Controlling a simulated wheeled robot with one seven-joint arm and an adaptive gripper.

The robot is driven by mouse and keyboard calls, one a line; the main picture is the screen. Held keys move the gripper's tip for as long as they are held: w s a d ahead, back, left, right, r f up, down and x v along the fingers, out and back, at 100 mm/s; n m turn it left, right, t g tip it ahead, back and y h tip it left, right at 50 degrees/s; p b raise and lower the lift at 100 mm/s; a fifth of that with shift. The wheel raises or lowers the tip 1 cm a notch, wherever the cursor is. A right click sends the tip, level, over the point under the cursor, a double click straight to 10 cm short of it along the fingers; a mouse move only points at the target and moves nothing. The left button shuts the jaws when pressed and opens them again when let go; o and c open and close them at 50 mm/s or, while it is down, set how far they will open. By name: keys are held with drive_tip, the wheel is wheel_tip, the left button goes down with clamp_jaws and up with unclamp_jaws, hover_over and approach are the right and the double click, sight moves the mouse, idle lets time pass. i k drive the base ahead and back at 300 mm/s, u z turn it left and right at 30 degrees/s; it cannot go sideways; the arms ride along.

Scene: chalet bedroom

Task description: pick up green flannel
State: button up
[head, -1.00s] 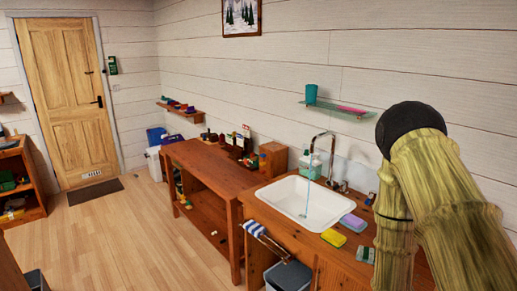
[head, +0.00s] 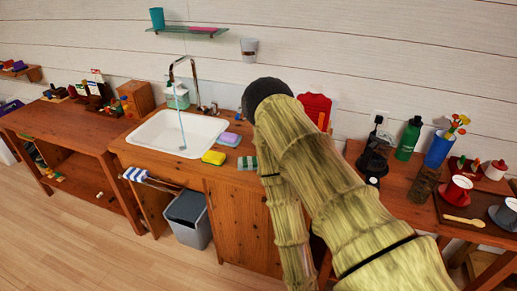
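A small folded green cloth with pale stripes (head: 246,163), which looks like the green flannel, lies on the wooden counter near its front edge. It is right of the yellow sponge (head: 213,157), and my arm passes close by its right side. A purple block (head: 229,139) lies behind the sponge. My bamboo-textured arm fills the middle right of the view. My gripper does not show, so its state and its place relative to the cloth cannot be seen.
A white sink (head: 178,133) with running tap is left of the cloth. A grey bin (head: 188,220) stands below. A striped towel (head: 137,174) hangs at the counter's front. A green bottle (head: 408,139) and red cup (head: 457,190) stand right. The left floor is clear.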

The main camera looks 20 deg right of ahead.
sight(251, 163)
drive_tip(key=u, duration=1.4)
drive_tip(key=i, duration=1.1)
drive_tip(key=z, duration=2.25)
